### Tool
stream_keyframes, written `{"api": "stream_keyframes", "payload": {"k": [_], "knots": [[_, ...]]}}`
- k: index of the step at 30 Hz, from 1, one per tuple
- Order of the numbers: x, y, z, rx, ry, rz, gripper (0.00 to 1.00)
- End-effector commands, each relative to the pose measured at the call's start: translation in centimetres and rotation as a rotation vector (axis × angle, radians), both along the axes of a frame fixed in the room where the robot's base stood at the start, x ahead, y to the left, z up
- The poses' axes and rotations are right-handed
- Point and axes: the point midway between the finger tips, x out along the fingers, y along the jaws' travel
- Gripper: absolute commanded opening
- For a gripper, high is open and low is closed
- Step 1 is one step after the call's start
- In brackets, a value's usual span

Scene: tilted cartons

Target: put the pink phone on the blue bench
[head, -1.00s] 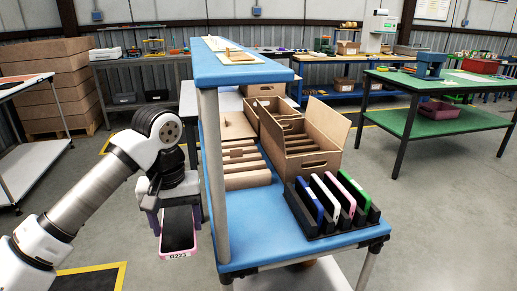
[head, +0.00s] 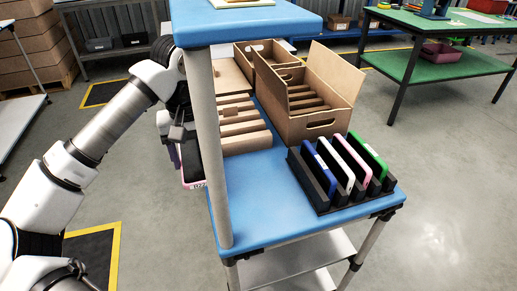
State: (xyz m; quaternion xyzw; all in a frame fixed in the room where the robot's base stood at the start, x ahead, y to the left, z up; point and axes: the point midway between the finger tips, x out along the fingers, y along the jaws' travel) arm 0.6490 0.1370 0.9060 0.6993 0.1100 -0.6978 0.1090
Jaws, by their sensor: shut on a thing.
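My gripper (head: 179,136) is shut on a pink phone (head: 190,164), which has a dark face, a pink rim and a printed label at its lower end. The phone hangs tilted, beside the left edge of the blue bench (head: 285,222). The bench's front post stands right next to the gripper and phone in the picture and hides part of them. I cannot tell whether the phone touches the bench. Another pink phone (head: 352,158) stands in a black slotted rack (head: 323,206) on the bench, between a white and a green phone.
A blue phone (head: 319,168) is also in the rack. Open cartons (head: 322,125) and cardboard dividers (head: 243,128) fill the bench's back. A blue upper shelf (head: 245,22) on a grey post (head: 212,150) overhangs it. The bench's front left is clear.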

Motion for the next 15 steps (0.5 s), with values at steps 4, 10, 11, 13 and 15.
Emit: {"api": "stream_keyframes", "payload": {"k": [4,10,11,13,15], "knots": [[1.3,-4.1,0.3,-0.003,0.001,-0.008,0.33],[2.9,-8.9,0.3,0.0,0.001,-0.005,0.33],[3.1,-9.5,0.3,-0.001,0.002,-0.005,0.33],[3.5,-10.9,0.3,-0.002,0.002,-0.003,0.33],[4.0,-12.2,0.2,-0.001,0.001,-0.002,0.33]]}}
